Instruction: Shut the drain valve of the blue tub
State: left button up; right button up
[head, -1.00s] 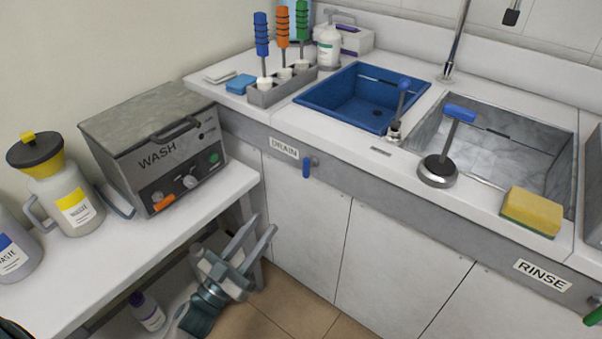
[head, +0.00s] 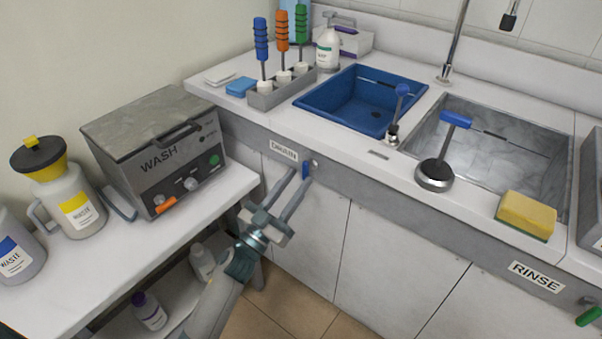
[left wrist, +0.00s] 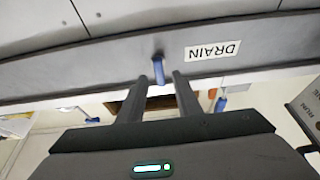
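The drain valve's blue handle (head: 306,169) hangs down on the grey front panel, just right of the DRAIN label (head: 284,151). The blue tub (head: 342,97) is set in the counter above it. My left gripper (head: 299,174) is open, its two fingertips up at the handle. In the left wrist view, which is upside down, the handle (left wrist: 155,70) shows between the fingertips (left wrist: 159,78), closer to the left-hand finger. I cannot tell whether either finger touches it. My right gripper is not in view.
The WASH machine (head: 155,146) and waste jugs (head: 68,200) stand on the white side table (head: 150,245) at the left. White cabinet doors (head: 385,245) lie below the panel. A green handle (head: 588,317) hangs by the RINSE label (head: 537,277).

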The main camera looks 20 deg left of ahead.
aim_at(306, 171)
pick_arm(q)
jog(key=shift+x, duration=1.3)
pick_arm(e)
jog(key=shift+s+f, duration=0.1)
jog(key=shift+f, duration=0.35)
pick_arm(q)
grip_shut()
